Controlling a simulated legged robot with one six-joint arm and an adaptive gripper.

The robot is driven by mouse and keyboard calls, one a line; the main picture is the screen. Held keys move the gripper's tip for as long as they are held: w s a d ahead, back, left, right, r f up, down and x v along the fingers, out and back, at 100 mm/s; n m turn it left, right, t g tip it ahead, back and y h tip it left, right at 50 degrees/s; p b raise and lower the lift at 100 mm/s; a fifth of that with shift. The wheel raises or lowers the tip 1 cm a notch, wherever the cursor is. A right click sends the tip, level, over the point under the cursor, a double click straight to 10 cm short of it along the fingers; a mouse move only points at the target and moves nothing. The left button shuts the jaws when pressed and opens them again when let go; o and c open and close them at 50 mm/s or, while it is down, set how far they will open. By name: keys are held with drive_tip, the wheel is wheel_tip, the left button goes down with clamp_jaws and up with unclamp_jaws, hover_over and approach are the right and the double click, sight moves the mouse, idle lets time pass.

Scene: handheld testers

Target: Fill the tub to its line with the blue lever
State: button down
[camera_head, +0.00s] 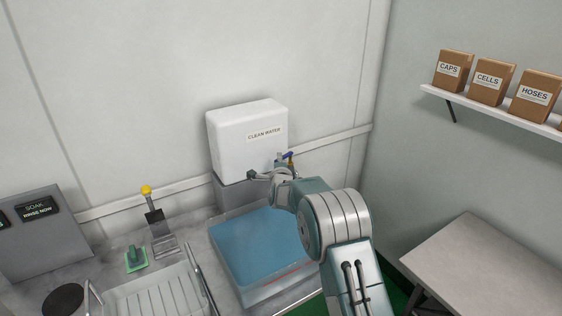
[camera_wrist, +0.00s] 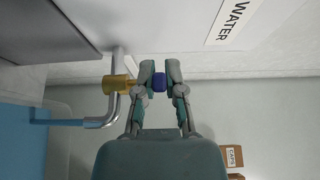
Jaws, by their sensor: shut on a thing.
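The clear tub (camera_head: 243,297) stands on the counter under the white tank and holds blue water (camera_head: 255,245). A faint reddish line (camera_head: 288,272) shows on its near wall; I cannot tell exactly how the water sits against it. The blue lever (camera_head: 288,155) is on the brass tap beside the tank. In the wrist view my gripper (camera_wrist: 160,78) is shut on the blue lever (camera_wrist: 159,86), beside the brass valve (camera_wrist: 117,84). A blue stream (camera_wrist: 58,122) runs from the bent metal spout (camera_wrist: 105,121) toward the water.
The white CLEAN WATER tank (camera_head: 240,145) stands behind the tub. To the left are a yellow-knobbed lever (camera_head: 146,190), a green brush (camera_head: 135,258), a ribbed drain tray (camera_head: 155,296) and a SOAK panel (camera_head: 40,235). A bare table (camera_head: 490,270) and boxed shelf (camera_head: 500,110) are right.

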drive_tip(key=shift+w+a+f+m+g+h, duration=0.2)
drive_tip(key=shift+m+h, duration=0.35)
drive_tip(key=shift+h, duration=0.3)
drive_tip(key=shift+w+a+f+m+g+h, duration=0.15)
drive_tip(key=shift+m+h, duration=0.35)
drive_tip(key=shift+h, duration=0.4)
drive_tip(key=shift+w+a+f+m+g+h, duration=0.1)
drive_tip(key=shift+w+a+m+h, duration=0.1)
drive_tip(key=shift+m+h, duration=0.5)
drive_tip(key=shift+h, duration=0.35)
drive_tip(key=c, duration=0.7)
unclamp_jaws()
drive_tip(key=v, duration=1.2)
drive_tip(key=shift+w, duration=0.1)
